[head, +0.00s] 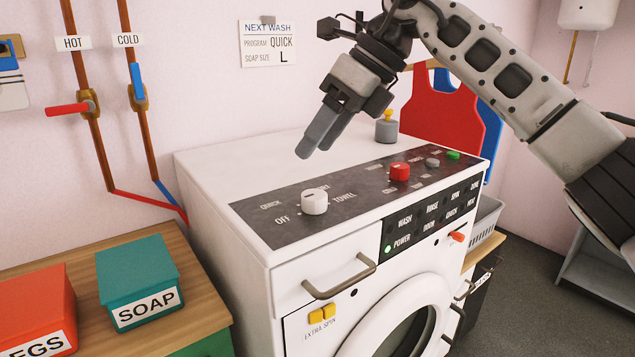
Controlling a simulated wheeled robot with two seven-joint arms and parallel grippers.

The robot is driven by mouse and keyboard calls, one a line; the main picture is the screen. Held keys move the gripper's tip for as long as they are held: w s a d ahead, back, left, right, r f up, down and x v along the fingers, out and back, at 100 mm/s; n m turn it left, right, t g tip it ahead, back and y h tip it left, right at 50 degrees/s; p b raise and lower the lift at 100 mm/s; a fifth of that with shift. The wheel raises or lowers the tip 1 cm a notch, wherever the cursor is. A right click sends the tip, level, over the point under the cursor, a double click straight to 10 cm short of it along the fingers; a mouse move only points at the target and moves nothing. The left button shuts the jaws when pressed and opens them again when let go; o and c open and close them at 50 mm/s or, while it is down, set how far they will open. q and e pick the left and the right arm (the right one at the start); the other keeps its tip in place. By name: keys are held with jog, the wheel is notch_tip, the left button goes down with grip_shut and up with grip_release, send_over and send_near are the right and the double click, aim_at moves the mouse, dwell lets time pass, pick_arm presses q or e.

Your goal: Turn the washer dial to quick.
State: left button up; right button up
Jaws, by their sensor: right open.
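The washer (235,165) stands in the middle, with a dark control panel (350,190) along its top front. The white dial (314,202) sits on the left part of the panel, with the labels OFF, QUICK and TOWEL around it. A small mark shows on its top; I cannot tell for sure which label it points to. A red dial (399,172) sits further right. My right gripper (318,142) comes in from the upper right and hangs above the panel, above and behind the white dial, apart from it. It is open and empty. My left gripper is not in view.
A wall note (267,44) reads program QUICK, soap size L. A grey knob with a yellow top (386,127) stands at the washer's back. A drawer handle (340,278) juts from the front. A teal SOAP box (137,275) and an orange box (38,310) sit on the left counter.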

aim_at(315, 194)
jog(key=w+d+r+t+h, duration=0.1)
jog(key=w+d+r+h, duration=0.15)
jog(key=d+r, duration=0.2)
jog(key=shift+m, duration=0.3)
jog(key=x, duration=1.5)
jog(key=shift+s+f, duration=0.2)
jog(key=shift+f, duration=0.1)
jog(key=c, duration=1)
